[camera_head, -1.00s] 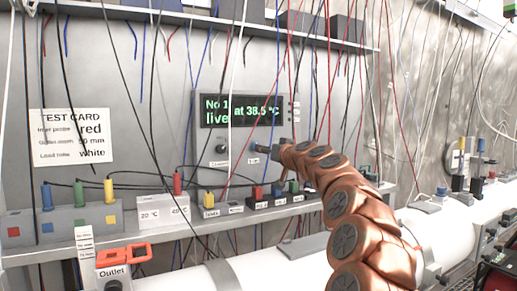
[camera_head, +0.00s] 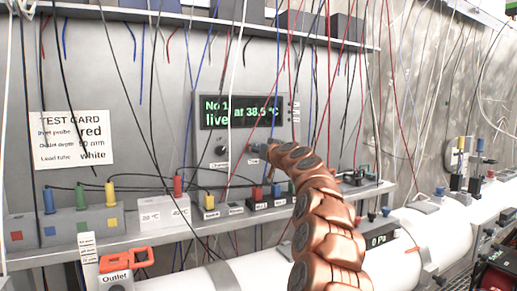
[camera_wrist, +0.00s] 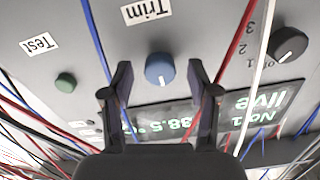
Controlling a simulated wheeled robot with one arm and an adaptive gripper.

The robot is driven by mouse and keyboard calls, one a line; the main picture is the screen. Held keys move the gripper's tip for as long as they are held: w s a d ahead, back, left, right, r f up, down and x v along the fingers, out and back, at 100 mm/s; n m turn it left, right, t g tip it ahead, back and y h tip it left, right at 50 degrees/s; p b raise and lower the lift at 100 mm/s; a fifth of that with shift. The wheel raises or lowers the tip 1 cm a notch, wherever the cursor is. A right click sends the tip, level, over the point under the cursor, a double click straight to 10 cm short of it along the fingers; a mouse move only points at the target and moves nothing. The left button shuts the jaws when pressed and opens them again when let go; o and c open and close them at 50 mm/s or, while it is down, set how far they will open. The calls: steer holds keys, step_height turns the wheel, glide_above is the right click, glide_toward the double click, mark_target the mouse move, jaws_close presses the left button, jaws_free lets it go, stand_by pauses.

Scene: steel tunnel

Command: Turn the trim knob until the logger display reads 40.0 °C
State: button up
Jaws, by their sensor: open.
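My gripper (camera_wrist: 160,78) is open, with one finger on each side of the knob in the picture; gaps show on both sides. I cannot tell how deep the fingertips reach. In the head view my gripper (camera_head: 258,150) is in front of the logger's lower right, and the trim knob is hidden.
A black channel knob (camera_wrist: 288,44) and a green test button (camera_wrist: 65,82) flank the trim knob. Several loose wires hang across the logger and near my fingers. A test card (camera_head: 72,138) hangs at left. Plug blocks line the shelf (camera_head: 150,226).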

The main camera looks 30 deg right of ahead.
jaws_close()
stand_by(0.6)
steer(key=shift+m, duration=0.3)
steer(key=shift+m+p, duration=3.9)
steer(key=shift+m, duration=4.7)
